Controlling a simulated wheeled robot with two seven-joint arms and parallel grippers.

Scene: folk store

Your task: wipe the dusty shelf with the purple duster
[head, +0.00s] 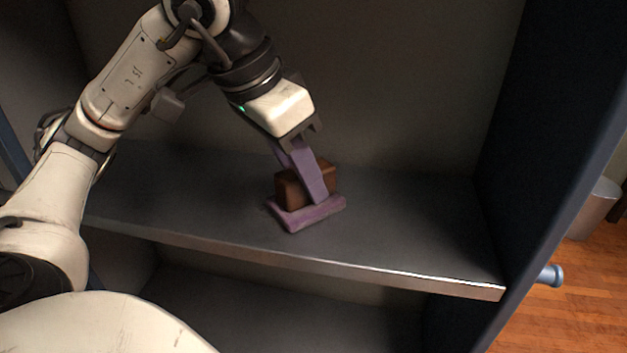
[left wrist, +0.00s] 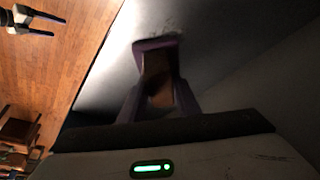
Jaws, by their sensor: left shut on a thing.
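The purple duster (head: 312,214) has a flat purple base and a brown block on top. It sits on the middle of the grey shelf (head: 420,230), with its base touching or very near the surface. My left gripper (head: 308,186) reaches down from above and is shut on the brown block. In the left wrist view the brown block (left wrist: 158,82) shows between the fingers, with the purple base (left wrist: 157,44) beyond it. Faint dark smudges show on the shelf near the base in that view.
A dark side panel (head: 545,130) closes the shelf on the right, and a back wall (head: 400,90) stands behind. A lower compartment (head: 270,300) opens beneath the front edge. The shelf is bare on both sides of the duster. Wooden floor (head: 590,290) lies outside at right.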

